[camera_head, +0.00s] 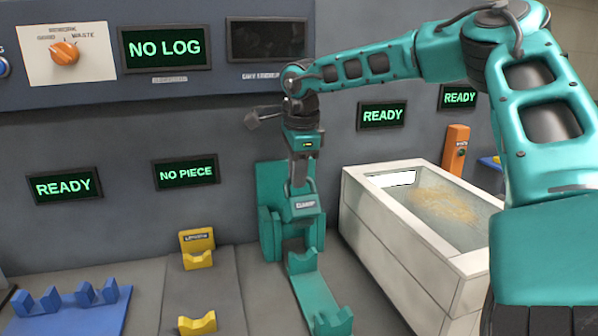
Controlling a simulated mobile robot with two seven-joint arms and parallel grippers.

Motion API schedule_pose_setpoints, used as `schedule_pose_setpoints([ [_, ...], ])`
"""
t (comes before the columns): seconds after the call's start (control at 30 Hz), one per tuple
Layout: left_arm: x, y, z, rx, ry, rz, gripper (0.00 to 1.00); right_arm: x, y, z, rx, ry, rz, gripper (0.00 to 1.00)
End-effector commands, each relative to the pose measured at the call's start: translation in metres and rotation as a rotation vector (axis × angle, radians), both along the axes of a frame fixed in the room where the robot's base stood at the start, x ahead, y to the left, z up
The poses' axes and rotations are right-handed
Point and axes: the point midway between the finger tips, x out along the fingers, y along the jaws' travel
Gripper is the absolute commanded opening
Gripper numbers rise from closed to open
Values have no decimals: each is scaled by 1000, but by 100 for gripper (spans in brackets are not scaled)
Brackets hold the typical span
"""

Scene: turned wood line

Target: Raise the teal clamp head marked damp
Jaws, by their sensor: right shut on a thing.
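The teal clamp head (306,208) is near the middle, in front of a teal upright stand (270,195). A small pale label on it seems to read "CLAMP", but it is too small to be sure. My right gripper (301,186) points down from above and is shut on the top of the clamp head. Below it a teal base with V-shaped cradles (318,292) runs toward the front; I see no piece in the cradles. My left gripper is not in view.
A white tank (405,235) stands close on the right, with an orange post (456,148) behind it. Yellow cradles (198,258) and a blue cradle base (75,312) sit to the left. Wall screens read "NO LOG" (165,48), "NO PIECE" (187,173) and "READY" (64,186).

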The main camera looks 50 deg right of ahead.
Motion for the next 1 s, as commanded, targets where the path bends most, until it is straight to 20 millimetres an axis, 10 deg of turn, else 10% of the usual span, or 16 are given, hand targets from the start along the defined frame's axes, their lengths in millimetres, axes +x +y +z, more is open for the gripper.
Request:
schedule_pose_setpoints([
  [0.33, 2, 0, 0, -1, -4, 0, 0, 0, 2, -4, 6, 1, 5, 40],
  [0.67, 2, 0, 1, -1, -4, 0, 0, 0, 3, 4, 5, -4, 4, 40],
  [1.0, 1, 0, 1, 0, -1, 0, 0, -11, 8, 69, 3, -4, 4, 40],
])
